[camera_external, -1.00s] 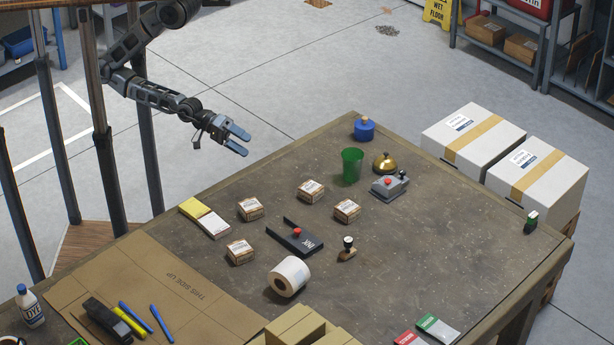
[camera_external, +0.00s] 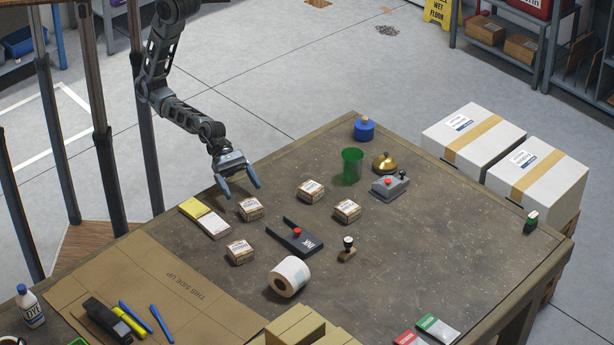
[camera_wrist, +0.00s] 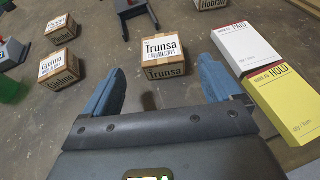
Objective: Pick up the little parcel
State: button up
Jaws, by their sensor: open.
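Several small brown cardboard parcels with white labels lie on the workbench. One parcel (camera_external: 250,208), whose label reads like "Trunsa" in the wrist view (camera_wrist: 164,58), is nearest my gripper. My gripper (camera_external: 240,190) is open and empty, above the bench's left edge, its fingers pointing down towards that parcel. In the wrist view the parcel lies ahead, between the fingers and apart from them. The other parcels are one farther back (camera_external: 310,190), one to the right (camera_external: 347,211) and one nearer the front (camera_external: 240,251).
Yellow and white label pads (camera_external: 205,218) lie just left of the nearest parcel. The bench's right side is mostly clear.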

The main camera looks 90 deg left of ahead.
aim_at(248, 202)
jog(key=shift+p+x, duration=0.4)
jog(key=shift+x, duration=3.45)
jog(key=shift+s, duration=0.1)
jog(key=c, duration=1)
jog(key=shift+c, duration=0.4)
